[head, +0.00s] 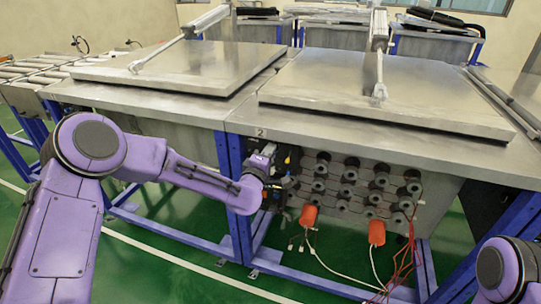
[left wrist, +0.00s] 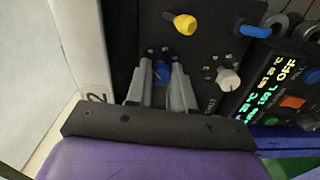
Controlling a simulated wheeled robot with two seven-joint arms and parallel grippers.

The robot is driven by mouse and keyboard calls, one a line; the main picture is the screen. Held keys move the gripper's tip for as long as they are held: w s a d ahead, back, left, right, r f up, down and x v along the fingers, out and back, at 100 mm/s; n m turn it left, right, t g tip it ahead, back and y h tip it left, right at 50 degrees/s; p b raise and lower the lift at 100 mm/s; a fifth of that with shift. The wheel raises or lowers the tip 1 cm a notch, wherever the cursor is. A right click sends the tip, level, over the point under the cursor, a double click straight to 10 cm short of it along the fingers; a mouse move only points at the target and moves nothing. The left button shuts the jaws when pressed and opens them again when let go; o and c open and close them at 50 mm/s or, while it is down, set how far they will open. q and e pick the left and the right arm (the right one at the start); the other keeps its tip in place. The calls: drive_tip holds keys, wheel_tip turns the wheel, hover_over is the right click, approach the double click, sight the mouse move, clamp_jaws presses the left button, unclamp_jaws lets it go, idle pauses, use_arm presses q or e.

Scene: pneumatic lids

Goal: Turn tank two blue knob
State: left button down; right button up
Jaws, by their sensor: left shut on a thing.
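In the left wrist view, the blue knob (left wrist: 160,71) sits on a dark control panel (left wrist: 200,50), between my gripper's two grey fingers. My left gripper (left wrist: 163,78) is shut on this knob. In the head view, my left gripper (head: 275,188) reaches the panel at the front left of the tank labelled 2 (head: 261,133). The knob itself is hidden there behind the gripper and wrist. The number 2 also shows on a pale post in the left wrist view. My right gripper is out of view.
A yellow knob (left wrist: 184,25), a white knob (left wrist: 228,79) and a lit display (left wrist: 265,88) are close to the fingers. Several round grey fittings (head: 348,188), two orange plugs (head: 309,215) and loose cables are to the right. A blue frame leg (head: 237,190) stands left of the panel.

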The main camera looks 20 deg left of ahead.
use_arm(q)
drive_tip(key=shift+f, duration=0.1)
drive_tip(key=c, duration=1)
unclamp_jaws()
drive_tip(key=shift+s, duration=0.1)
drive_tip(key=s+b, duration=0.1)
drive_tip(key=s, duration=0.9)
drive_tip(key=shift+s+a, duration=0.15)
drive_tip(key=shift+s, duration=0.1)
